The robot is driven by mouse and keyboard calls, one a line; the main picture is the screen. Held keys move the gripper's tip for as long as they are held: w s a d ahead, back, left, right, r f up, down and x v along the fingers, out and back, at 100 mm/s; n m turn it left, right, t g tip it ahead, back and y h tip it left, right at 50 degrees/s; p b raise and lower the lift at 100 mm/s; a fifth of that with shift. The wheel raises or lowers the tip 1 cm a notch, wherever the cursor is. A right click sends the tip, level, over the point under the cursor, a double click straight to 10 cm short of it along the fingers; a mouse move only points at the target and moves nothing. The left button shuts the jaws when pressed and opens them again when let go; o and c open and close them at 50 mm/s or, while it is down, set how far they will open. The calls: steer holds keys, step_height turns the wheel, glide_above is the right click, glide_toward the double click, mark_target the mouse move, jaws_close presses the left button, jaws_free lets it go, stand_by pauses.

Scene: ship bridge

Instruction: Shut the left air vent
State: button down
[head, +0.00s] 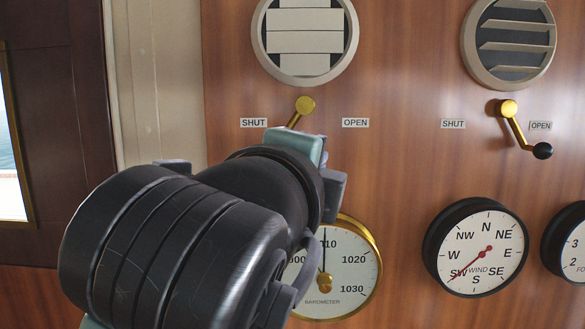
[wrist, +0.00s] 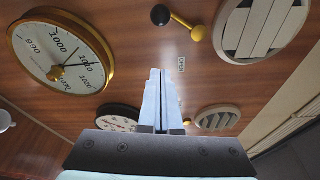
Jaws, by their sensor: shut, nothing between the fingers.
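The left air vent (head: 305,40) is a round cream vent at the top of the head view, its slats lying flat and closed. Its lever has a brass pivot (head: 305,104); the brass arm slants down-left towards the SHUT label (head: 254,123). My arm hides the knob in the head view. The wrist view shows this vent (wrist: 262,30) and the lever's black knob (wrist: 161,15). My gripper (wrist: 158,74) is shut and empty, its fingertips apart from the knob in the wrist view. The head view hides its fingers.
The right vent (head: 509,42) has tilted, open slats; its lever (head: 518,130) points to OPEN. A brass-rimmed barometer (head: 350,265) sits below the left lever, partly behind my arm. A wind dial (head: 475,247) is to its right. A dark door frame (head: 60,120) stands at left.

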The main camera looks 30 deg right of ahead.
steer(key=v, duration=0.3)
steer(key=b+v, duration=0.1)
steer(key=v, duration=0.1)
steer(key=shift+w+a+f, duration=0.15)
steer(key=shift+w+a, duration=0.1)
